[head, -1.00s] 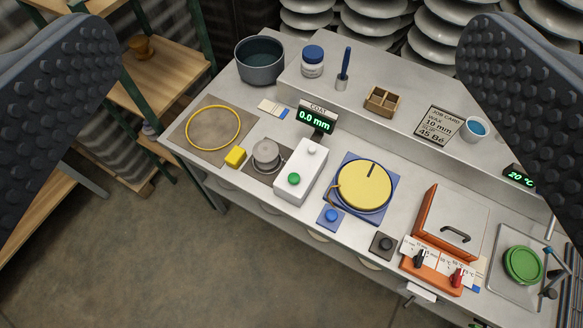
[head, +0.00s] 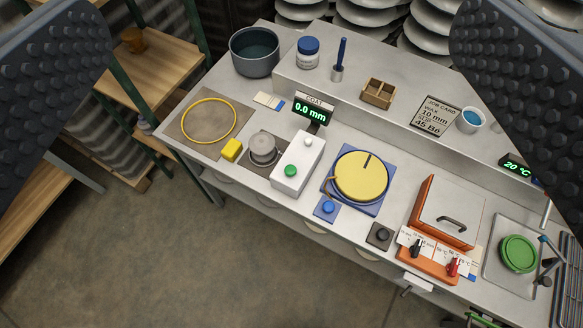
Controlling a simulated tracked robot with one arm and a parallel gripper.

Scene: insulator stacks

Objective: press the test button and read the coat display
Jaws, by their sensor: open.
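The coat display (head: 314,112) stands at the back of the white box and reads 0.0 mm in green. The white box (head: 299,165) has a green button (head: 291,171) on its front top and a small white knob (head: 308,141) further back. A blue button (head: 327,208) and a black button (head: 381,235) sit on small plates along the bench's front; which one is the test button is not labelled legibly. My gripper (head: 285,85) is open and empty, its two dark studded fingers at the left and right picture edges, above and apart from the bench.
Right are a yellow disc (head: 362,177) and an orange box (head: 443,218). A job card (head: 436,115) reads wax 10 mm, 45 Bé.

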